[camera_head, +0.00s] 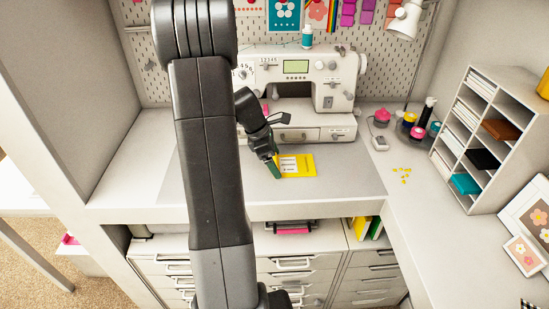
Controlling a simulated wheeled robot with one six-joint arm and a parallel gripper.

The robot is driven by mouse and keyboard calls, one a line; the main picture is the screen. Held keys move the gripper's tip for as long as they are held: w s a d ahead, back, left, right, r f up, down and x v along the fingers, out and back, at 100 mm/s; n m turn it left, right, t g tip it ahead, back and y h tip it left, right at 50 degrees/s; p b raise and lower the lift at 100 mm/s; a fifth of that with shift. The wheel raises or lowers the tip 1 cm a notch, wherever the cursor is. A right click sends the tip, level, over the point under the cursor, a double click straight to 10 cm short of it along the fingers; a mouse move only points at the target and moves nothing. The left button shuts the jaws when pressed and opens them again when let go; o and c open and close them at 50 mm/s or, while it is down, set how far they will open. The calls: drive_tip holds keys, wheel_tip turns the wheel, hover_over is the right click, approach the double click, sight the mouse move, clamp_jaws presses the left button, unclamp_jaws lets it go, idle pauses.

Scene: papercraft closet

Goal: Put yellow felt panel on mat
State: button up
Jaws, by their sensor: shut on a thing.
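The yellow felt panel (307,170) shows as a flat yellow rectangle with a white patch, over the desk in front of the sewing machine. My gripper (273,166) is at its left edge, shut on it. A narrow green piece shows at the fingertips; I cannot tell whether it is part of the gripper. A pale grey mat-like area (350,178) lies on the desk below and around the panel. I cannot tell whether the panel touches it or is held just above. My arm hides the left part of this area.
A white sewing machine (340,80) stands close behind. Spools and pots (417,133) are to its right, with small yellow bits (403,175) nearer. A shelf organizer (480,135) stands at the right. Drawers (300,265) are below the desk edge. The desk's left part is clear.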

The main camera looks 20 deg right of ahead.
drive_tip(key=shift+f, duration=0.15)
drive_tip(key=o, duration=0.7)
drive_tip(key=shift+r, duration=0.2)
drive_tip(key=v, duration=1.2)
drive_tip(key=shift+b, duration=0.35)
drive_tip(key=shift+a, duration=0.1)
